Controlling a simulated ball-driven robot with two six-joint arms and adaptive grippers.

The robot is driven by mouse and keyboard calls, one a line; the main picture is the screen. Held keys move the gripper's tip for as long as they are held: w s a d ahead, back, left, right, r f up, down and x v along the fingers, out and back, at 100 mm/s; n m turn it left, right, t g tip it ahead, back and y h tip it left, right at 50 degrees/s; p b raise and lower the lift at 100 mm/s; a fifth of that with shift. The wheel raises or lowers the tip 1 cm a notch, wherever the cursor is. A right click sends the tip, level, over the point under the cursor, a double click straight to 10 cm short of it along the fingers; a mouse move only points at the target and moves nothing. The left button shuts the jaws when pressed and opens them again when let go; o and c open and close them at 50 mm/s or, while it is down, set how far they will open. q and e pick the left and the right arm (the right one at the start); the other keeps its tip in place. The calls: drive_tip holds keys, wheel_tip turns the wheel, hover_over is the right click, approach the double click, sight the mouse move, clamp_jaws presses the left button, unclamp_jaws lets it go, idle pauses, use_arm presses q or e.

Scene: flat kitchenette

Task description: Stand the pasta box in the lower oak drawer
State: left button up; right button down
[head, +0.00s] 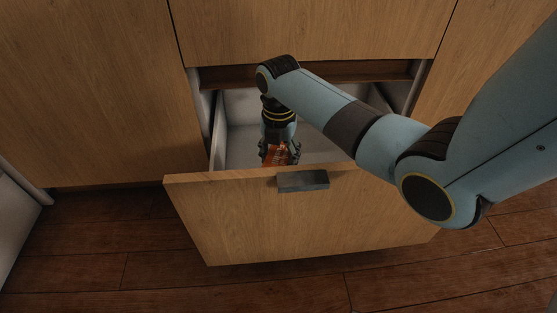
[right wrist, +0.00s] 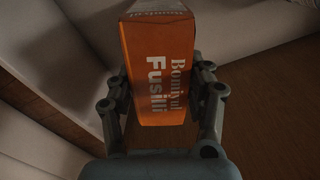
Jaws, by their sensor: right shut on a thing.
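The pasta box (head: 274,156) is orange and shows at the lower oak drawer, just behind its front. In the right wrist view the pasta box (right wrist: 160,65) carries the word Fusilli and sits between the two fingers. My right gripper (head: 280,152) is shut on it, pointing down into the drawer. The lower oak drawer (head: 230,220) is pulled open, with pale inner walls and a dark handle. The drawer front hides the box's lower end in the head view, so I cannot tell whether it touches the drawer bottom. My left gripper is not in view.
An oak panel (head: 310,28) is above the open drawer, and an oak front (head: 85,90) stands to its left. The drawer interior (head: 240,145) looks free around the box where it shows. Dark wooden floor (head: 110,240) lies in front.

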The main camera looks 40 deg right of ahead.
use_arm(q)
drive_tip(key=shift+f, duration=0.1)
use_arm(e)
drive_tip(key=shift+f, duration=0.1)
drive_tip(key=c, duration=0.5)
unclamp_jaws()
drive_tip(key=shift+r+p, duration=0.4)
drive_tip(key=shift+r, duration=0.15)
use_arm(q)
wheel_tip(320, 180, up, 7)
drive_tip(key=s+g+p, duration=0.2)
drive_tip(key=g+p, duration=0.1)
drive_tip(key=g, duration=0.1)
use_arm(e)
wheel_tip(320, 180, up, 5)
drive_tip(key=shift+w+f, duration=0.1)
use_arm(q)
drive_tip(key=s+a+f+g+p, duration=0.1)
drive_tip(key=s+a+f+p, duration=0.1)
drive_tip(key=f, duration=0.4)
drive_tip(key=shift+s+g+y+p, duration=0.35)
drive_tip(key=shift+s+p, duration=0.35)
drive_tip(key=shift+p, duration=0.25)
use_arm(e)
wheel_tip(320, 180, up, 6)
